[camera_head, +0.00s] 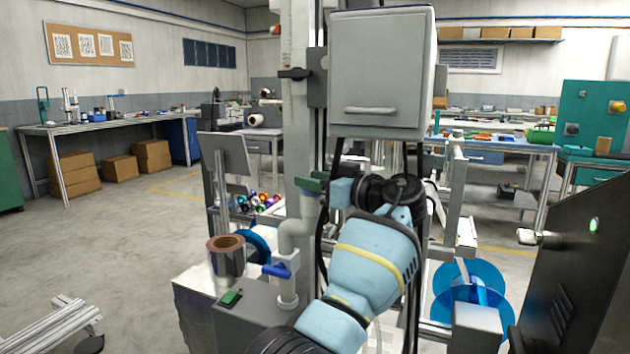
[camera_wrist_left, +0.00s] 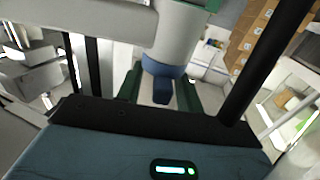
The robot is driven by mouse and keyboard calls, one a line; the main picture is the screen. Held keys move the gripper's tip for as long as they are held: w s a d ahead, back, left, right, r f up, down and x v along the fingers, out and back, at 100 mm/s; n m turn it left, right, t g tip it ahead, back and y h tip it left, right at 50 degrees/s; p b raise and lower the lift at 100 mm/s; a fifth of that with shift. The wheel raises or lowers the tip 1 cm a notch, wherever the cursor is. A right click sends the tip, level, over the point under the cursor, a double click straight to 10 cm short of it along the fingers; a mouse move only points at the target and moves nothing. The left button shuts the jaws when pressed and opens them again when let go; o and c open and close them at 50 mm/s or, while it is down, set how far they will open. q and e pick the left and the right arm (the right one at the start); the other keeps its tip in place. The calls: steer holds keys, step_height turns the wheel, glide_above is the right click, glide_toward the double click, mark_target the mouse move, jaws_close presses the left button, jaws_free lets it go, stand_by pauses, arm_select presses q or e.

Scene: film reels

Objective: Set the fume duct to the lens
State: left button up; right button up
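A grey fume duct pipe (camera_head: 296,235) stands at the centre of the head view, with a blue lever (camera_head: 280,270) low on it. My left gripper (camera_head: 309,186) reaches up to the pipe's upper part, its green fingers seen from the side. In the left wrist view, a grey pipe (camera_wrist_left: 182,38) ends in a blue collar with a dark blue tab (camera_wrist_left: 161,92). The tab lies between the green fingertips (camera_wrist_left: 158,88), which stand apart with a gap beside it. Whether either finger touches the tab is unclear. I cannot make out a lens. My right gripper is out of view.
A grey cabinet (camera_head: 382,72) hangs above my left wrist. A brown-topped roll (camera_head: 226,256) stands left of the pipe. Blue reels (camera_head: 472,292) are at lower right, beside a dark panel (camera_head: 585,260). Open floor (camera_head: 130,230) lies at left.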

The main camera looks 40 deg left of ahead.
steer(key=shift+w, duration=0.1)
arm_select(q)
steer(key=d, duration=0.7)
steer(key=shift+d, duration=0.4)
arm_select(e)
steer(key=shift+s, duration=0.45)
arm_select(q)
steer(key=shift+w, duration=0.1)
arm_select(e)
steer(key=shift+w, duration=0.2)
